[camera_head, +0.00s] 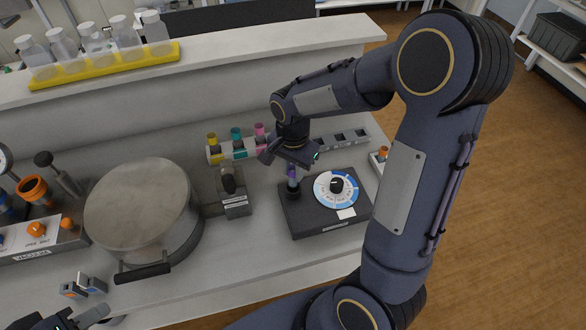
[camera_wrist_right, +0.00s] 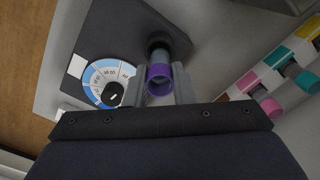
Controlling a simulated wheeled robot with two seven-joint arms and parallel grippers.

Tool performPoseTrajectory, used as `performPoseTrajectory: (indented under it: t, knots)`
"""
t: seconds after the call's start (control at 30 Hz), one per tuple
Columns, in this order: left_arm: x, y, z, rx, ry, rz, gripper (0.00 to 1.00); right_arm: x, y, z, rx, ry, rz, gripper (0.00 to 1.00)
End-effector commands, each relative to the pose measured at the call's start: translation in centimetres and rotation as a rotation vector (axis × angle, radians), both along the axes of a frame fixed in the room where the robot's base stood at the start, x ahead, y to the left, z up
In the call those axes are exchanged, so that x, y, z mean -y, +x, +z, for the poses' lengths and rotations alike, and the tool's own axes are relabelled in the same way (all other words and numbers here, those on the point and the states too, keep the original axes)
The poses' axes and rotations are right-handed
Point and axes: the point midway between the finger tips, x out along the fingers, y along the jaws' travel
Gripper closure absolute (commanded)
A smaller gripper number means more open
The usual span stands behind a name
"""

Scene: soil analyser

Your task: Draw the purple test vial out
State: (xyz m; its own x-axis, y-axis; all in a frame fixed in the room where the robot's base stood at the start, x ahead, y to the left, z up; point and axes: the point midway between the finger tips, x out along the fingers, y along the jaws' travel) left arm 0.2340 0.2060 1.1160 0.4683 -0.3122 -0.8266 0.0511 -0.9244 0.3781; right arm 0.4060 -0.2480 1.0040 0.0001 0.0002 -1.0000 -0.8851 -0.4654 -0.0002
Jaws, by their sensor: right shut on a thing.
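The purple test vial (camera_head: 293,174) stands upright at the left part of the dark analyser block (camera_head: 302,218), next to its blue-and-white dial (camera_head: 336,188). In the right wrist view the vial's purple cap (camera_wrist_right: 159,79) faces the camera, and its far end meets a round black socket (camera_wrist_right: 158,42). My right gripper (camera_wrist_right: 162,88) is shut on the vial, one finger on each side. In the head view the right gripper (camera_head: 293,163) reaches down over it from above. My left gripper (camera_head: 78,320) is partly in view at the bottom left, away from the vial; its opening is unclear.
A rack (camera_head: 244,152) with yellow, teal and pink vials stands behind the analyser, with empty slots further right. A small black-knobbed device (camera_head: 235,205) is left of the analyser. A large round metal lidded pot (camera_head: 140,215) and vacuum panel (camera_head: 36,240) fill the left.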

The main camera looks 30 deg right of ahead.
Motion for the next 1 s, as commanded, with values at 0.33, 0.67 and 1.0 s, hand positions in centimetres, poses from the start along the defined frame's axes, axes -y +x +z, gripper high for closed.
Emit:
performPoseTrajectory:
  t: [0.33, 0.67, 1.0]
  knots:
    - [0.0, 0.0, 1.6, 0.000, 0.000, 0.000, 0.64, 0.0, 0.0, 2.0, 0.001, 0.000, 0.000, 1.00]
    - [0.0, 0.0, 2.0, 0.000, 0.000, 0.000, 0.64, 0.0, 0.0, 2.7, 0.000, 0.000, 0.000, 1.00]
    - [0.0, 0.0, 1.3, 0.000, 0.000, 0.000, 0.64, -0.9, 0.9, 1.3, -0.001, -0.002, 0.216, 1.00]
